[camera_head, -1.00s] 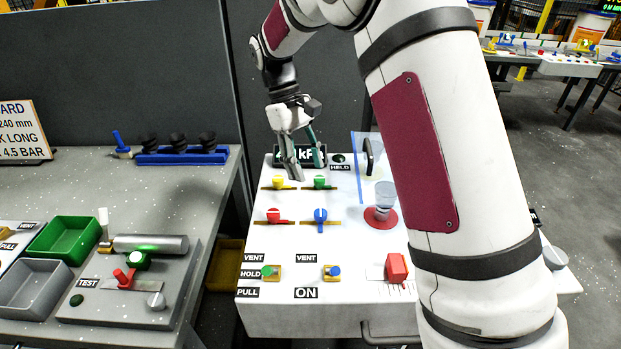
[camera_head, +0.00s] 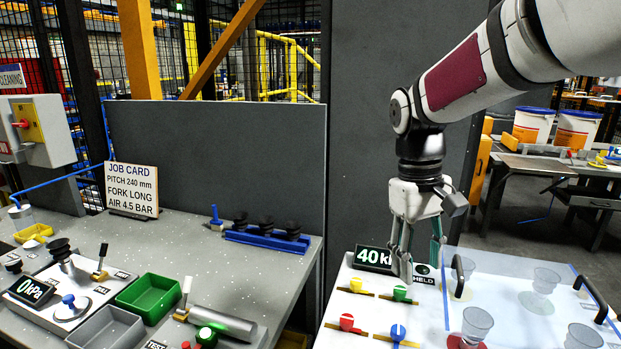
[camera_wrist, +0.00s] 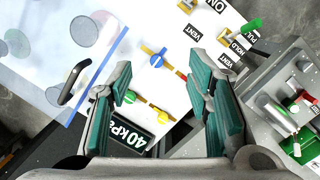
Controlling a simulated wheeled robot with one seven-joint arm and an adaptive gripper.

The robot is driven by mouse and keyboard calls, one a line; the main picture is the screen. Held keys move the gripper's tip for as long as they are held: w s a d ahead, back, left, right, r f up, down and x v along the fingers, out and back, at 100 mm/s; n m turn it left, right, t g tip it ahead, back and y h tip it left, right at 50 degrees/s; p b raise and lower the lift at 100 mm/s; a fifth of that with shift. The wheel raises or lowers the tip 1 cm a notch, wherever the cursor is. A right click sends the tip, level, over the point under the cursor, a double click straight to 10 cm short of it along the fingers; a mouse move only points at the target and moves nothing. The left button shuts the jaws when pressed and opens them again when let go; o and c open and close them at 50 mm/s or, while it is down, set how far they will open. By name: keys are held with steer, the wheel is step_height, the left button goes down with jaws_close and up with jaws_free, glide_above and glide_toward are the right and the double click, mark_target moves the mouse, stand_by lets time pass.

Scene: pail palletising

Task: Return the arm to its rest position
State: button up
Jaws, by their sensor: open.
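My gripper (camera_head: 418,246) is open and empty. It points down in the head view, above the back of the white control panel (camera_head: 335,325), near the 40 kPa display (camera_head: 374,259). In the wrist view my gripper (camera_wrist: 165,105) has its two teal-padded fingers apart, with nothing between them but the panel behind. A yellow knob (camera_head: 356,284), a green knob (camera_head: 400,293), a red knob (camera_head: 347,322) and a blue knob (camera_head: 398,333) are on the panel. My upper arm comes in from the top right of the head view.
A black handle (camera_head: 458,275) and clear cups (camera_head: 478,322) stand on the panel's right part. The left bench holds a job card (camera_head: 132,190), a green bin (camera_head: 147,294), a grey bin (camera_head: 106,330) and a blue rack (camera_head: 267,238). A grey partition (camera_head: 215,150) stands behind.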

steer(key=s+d+r+m+t+y, duration=0.1)
steer(key=s+m+t, duration=0.2)
steer(key=s, duration=1.7)
steer(key=t, duration=0.2)
steer(key=shift+s+r+t, duration=0.15)
steer(key=shift+s+t, duration=0.15)
steer(key=shift+s, duration=0.1)
stand_by(1.0)
steer(key=m+g+p, duration=0.3)
steer(key=m+g, duration=0.1)
steer(key=m, duration=1.6)
glide_above(398, 330)
step_height(398, 330, down, 9)
step_height(398, 330, down, 13)
steer(key=shift+f+b, duration=0.1)
steer(key=shift+b, duration=0.2)
